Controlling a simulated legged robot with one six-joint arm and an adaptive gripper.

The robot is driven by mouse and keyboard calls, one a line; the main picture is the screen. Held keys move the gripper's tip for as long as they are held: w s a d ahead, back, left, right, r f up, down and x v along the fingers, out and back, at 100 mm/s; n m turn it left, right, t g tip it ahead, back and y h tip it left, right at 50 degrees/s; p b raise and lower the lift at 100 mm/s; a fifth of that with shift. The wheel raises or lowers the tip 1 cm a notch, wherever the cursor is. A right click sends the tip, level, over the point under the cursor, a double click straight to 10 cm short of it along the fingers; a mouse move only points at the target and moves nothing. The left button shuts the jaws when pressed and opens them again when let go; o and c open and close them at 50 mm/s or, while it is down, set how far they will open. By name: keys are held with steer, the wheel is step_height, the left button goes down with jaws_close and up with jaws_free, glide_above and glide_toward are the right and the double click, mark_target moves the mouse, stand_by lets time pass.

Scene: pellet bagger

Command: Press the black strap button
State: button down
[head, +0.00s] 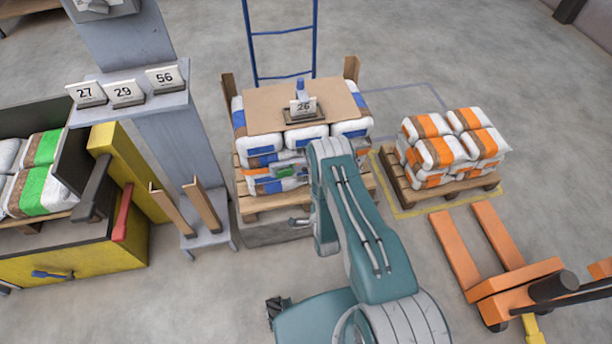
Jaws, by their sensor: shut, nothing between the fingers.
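My arm reaches up and then down in front of the middle pallet stack. My gripper (297,222) is a small dark shape pointing left, low in front of that stack, shut and empty. A small grey-green unit (287,170) with a red detail sits at the front of the stack, above my gripper and apart from it in the picture. I cannot make out a black strap button; it is too small to tell, or hidden behind my arm.
Blue-marked bags (305,134) under a cardboard sheet (262,108) bear a "26" sign (303,107). Right are orange-marked bags (436,152) and an orange pallet truck (515,283). Left are a grey post (165,130) and a yellow machine (75,262). Floor is clear at lower left.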

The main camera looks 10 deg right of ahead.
mark_target(305, 171)
steer(key=shift+m+t, duration=0.3)
steer(key=shift+m, duration=0.2)
steer(key=s+f, duration=0.1)
steer(key=s, duration=0.1)
steer(key=s+f, duration=0.2)
steer(key=shift+s, duration=0.15)
steer(key=w, duration=1.4)
